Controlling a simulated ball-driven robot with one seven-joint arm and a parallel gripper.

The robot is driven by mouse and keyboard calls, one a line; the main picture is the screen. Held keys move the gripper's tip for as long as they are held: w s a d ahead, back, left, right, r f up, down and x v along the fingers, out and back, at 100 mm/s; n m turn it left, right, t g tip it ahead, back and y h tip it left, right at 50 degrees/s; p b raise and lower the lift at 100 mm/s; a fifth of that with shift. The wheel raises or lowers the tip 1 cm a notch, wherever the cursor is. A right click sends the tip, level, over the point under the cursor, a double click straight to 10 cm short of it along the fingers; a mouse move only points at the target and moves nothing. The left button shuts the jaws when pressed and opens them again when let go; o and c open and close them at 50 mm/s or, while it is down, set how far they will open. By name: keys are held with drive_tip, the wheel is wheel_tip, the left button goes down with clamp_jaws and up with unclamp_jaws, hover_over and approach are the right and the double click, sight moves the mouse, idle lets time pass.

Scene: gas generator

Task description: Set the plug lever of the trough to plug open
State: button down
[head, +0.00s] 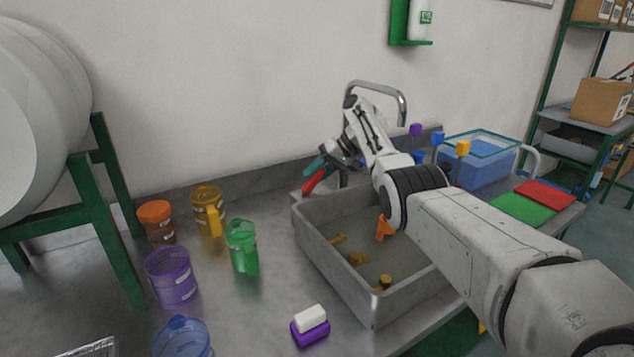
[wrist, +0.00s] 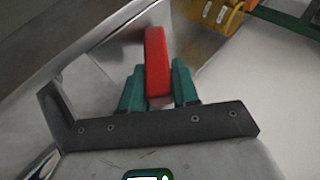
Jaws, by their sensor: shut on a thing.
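My gripper (head: 318,169) reaches over the trough from the right. In the wrist view its teal fingers (wrist: 158,90) are shut on the red lever, one on each side. The lever's base and the plug are not clearly seen.
An orange piece (head: 384,228) and several small brown pieces lie in the trough. A curved faucet (head: 380,86) stands behind it. Left are purple (head: 171,278), green (head: 243,248) and yellow (head: 208,208) cups and an orange-lidded jar (head: 156,222). A blue bin (head: 480,160) stands right.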

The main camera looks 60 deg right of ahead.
drive_tip(key=shift+s+d+f+t+y+b, duration=0.2)
drive_tip(key=shift+f+t+y+b, duration=0.25)
drive_tip(key=shift+b, duration=1.75)
drive_tip(key=shift+d+b, duration=0.1)
drive_tip(key=shift+b, duration=0.25)
drive_tip(key=shift+d+y+b, duration=0.1)
drive_tip(key=shift+y+b, duration=0.15)
drive_tip(key=shift+b, duration=0.45)
drive_tip(key=c, duration=0.9)
unclamp_jaws()
drive_tip(key=shift+r+p, duration=0.2)
drive_tip(key=shift+p, duration=0.45)
